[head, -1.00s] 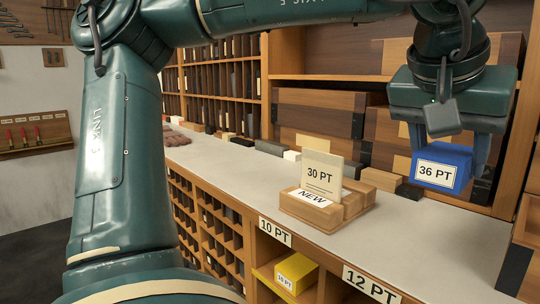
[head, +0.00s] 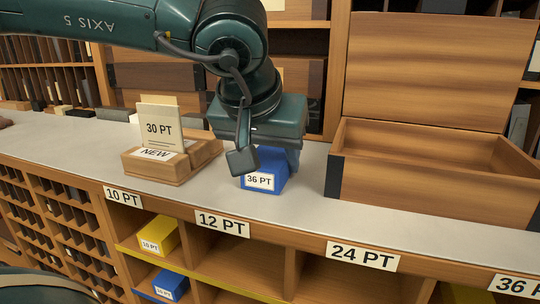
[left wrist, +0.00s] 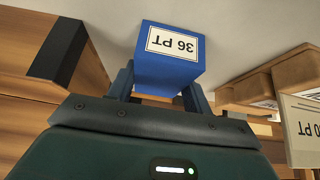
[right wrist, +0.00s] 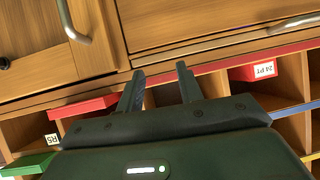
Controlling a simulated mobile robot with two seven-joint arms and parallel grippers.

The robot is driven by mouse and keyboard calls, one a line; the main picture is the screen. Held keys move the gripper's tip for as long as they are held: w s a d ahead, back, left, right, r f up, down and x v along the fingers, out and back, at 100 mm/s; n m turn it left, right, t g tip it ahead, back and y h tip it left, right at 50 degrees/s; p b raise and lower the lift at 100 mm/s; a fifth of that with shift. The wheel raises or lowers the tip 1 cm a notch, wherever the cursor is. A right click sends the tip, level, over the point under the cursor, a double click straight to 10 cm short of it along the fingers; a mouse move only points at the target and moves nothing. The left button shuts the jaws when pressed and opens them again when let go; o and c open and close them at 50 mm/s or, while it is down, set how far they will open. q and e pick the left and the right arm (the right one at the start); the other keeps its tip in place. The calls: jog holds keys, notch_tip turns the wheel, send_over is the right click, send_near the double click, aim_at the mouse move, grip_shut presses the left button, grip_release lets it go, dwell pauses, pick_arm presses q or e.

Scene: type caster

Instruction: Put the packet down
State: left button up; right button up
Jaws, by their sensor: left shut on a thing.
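The blue packet (head: 265,172) labelled 36 PT is at the grey counter top (head: 300,204), between the card stand and the open wooden box. My left gripper (head: 268,150) is above it and shut on it. In the left wrist view the packet (left wrist: 168,62) sits between the two fingers (left wrist: 160,92), label facing out. Its underside looks on or very close to the counter; I cannot tell which. My right gripper (right wrist: 160,85) shows only in the right wrist view, with its fingers apart and nothing between them, in front of wooden cabinet fronts and cubbies.
A wooden stand (head: 160,164) with a 30 PT card (head: 160,128) is left of the packet. An open wooden box (head: 430,175) is to the right. Labelled cubbies below hold a yellow packet (head: 158,236) and a lower blue packet (head: 171,285). The counter's front strip is clear.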

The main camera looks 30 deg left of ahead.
pick_arm(q)
jog(key=shift+f, duration=0.15)
jog(key=o, duration=1.5)
jog(key=shift+c, duration=0.2)
jog(key=shift+r, duration=0.25)
jog(key=v, duration=1.2)
jog(key=shift+p, duration=0.45)
jog(key=shift+f, duration=0.15)
